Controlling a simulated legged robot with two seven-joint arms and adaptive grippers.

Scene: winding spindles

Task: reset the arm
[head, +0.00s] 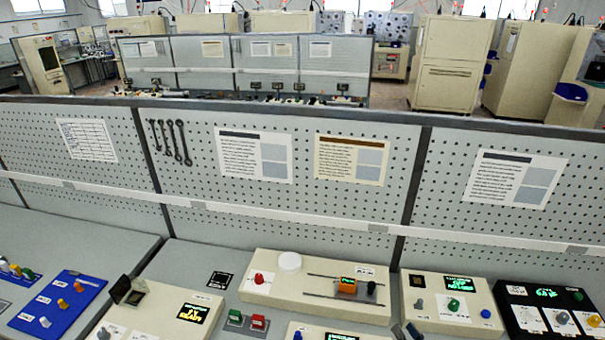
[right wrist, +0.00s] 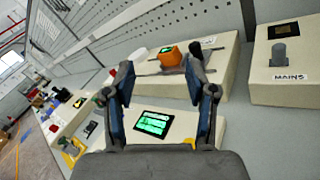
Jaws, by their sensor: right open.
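My right gripper (right wrist: 160,75) is open in the right wrist view, with nothing between its two dark fingers. In the head view only its dark tips (head: 406,331) show at the bottom edge. Beyond the fingers an orange block (right wrist: 171,57) sits by dark rails on a beige box. In the head view this orange block (head: 347,286) is on the rails of the beige box (head: 310,302), with a red knob (head: 259,278) and a white round cap (head: 290,262). A lit green screen (right wrist: 152,123) shows between the fingers, on a nearer box. My left gripper is out of view.
A beige panel (head: 430,320) with a green knob and a black panel (head: 520,293) stand to the right. A blue panel (head: 62,302) and a beige box with a raised dark flap (head: 130,290) are on the left. A pegboard wall (head: 260,215) stands behind the bench.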

